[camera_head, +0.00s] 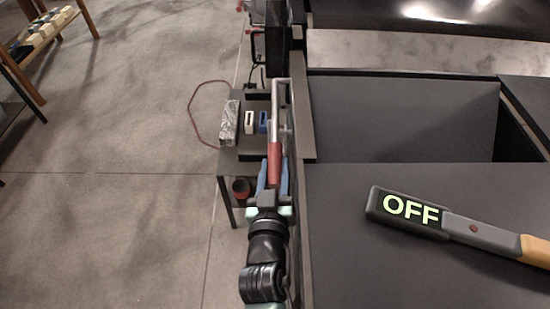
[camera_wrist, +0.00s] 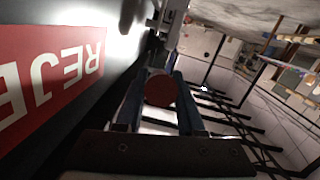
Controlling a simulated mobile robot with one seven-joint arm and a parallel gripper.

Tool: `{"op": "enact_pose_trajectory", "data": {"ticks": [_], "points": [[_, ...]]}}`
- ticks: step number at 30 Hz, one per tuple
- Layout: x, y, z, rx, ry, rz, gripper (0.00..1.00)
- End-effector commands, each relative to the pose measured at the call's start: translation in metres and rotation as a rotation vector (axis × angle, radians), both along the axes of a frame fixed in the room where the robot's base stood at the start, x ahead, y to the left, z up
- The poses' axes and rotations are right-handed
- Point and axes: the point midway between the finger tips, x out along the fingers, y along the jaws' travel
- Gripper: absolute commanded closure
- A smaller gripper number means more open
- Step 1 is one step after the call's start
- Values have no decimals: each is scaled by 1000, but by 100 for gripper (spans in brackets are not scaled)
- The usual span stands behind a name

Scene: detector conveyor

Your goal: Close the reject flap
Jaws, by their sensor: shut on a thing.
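A lever (camera_head: 281,100) runs along the side of the dark machine, a grey metal bar ending in a red grip (camera_head: 274,160). My gripper (camera_head: 273,172) is shut on the red grip, one blue finger on either side. In the wrist view the round red end of the grip (camera_wrist: 160,90) shows between the fingers. A red sign with white letters, partly cut off, reading "REJE" (camera_wrist: 50,75) is on the machine's side, left of my gripper. A dark flat panel (camera_head: 405,115) lies on the machine's top beside a dark gap; I cannot tell whether it is the flap.
A small dark table (camera_head: 228,180) left of the lever holds a grey patterned block (camera_head: 229,122), white and blue pieces and a dark red cup (camera_head: 240,188). A detector wand reading "OFF" (camera_head: 410,208) lies on the machine top. The floor at left is mostly clear.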

Motion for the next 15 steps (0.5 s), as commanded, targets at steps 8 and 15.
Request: {"op": "enact_pose_trajectory", "data": {"ticks": [8, 15], "points": [[-3, 0, 9, 0, 33, 1, 100], [-2, 0, 8, 0, 32, 1, 61]]}}
